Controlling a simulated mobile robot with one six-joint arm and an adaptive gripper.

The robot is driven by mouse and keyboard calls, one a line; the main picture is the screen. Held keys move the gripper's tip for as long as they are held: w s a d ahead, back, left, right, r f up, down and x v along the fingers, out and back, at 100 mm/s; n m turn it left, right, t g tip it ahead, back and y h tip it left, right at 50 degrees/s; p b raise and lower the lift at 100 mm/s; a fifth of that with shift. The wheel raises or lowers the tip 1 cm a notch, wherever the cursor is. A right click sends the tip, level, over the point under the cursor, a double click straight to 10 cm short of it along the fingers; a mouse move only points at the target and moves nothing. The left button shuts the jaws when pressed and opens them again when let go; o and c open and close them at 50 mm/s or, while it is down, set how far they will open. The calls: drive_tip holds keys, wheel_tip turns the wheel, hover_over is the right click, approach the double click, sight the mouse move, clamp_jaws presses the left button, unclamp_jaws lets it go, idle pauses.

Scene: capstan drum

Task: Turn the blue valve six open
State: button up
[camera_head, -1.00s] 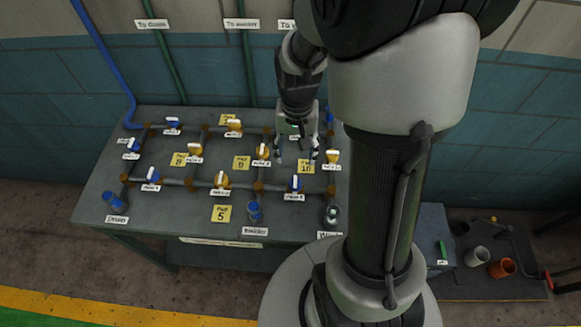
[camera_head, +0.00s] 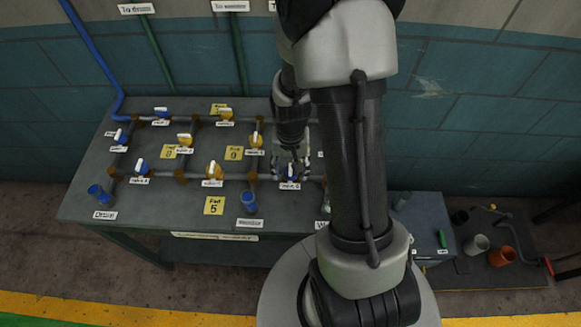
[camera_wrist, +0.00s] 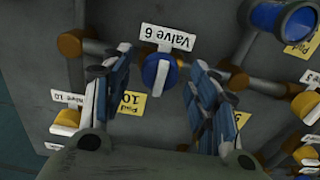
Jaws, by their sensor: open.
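Blue valve six (camera_head: 291,172) sits on the front pipe run of the table, right of the middle. In the wrist view the blue valve (camera_wrist: 163,72) shows between my fingers, beside its white "Valve 6" label (camera_wrist: 168,38). Its white handle lies roughly across the pipe. My gripper (camera_head: 291,160) is over the valve, pointing down. In the wrist view my gripper (camera_wrist: 159,62) is open, with one finger on each side of the valve and a gap to each. The arm hides part of the table's right side in the head view.
Other blue and orange valves stand on the pipes, such as an orange one (camera_head: 214,169) to the left. A blue cup-like fitting (camera_head: 248,201) stands in front. Yellow pads (camera_head: 214,205) mark the table. An orange cup (camera_head: 502,256) stands on a low bench at right.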

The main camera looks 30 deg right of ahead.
drive_tip(key=shift+c, duration=0.5)
drive_tip(key=c, duration=1)
drive_tip(key=shift+n, duration=0.4)
drive_tip(key=n, duration=0.3)
drive_tip(key=shift+n, duration=0.4)
drive_tip(key=n, duration=0.4)
drive_tip(key=shift+n, duration=0.3)
drive_tip(key=n, duration=0.4)
drive_tip(key=shift+p, duration=0.3)
drive_tip(key=n, duration=0.4)
drive_tip(key=shift+n, duration=0.3)
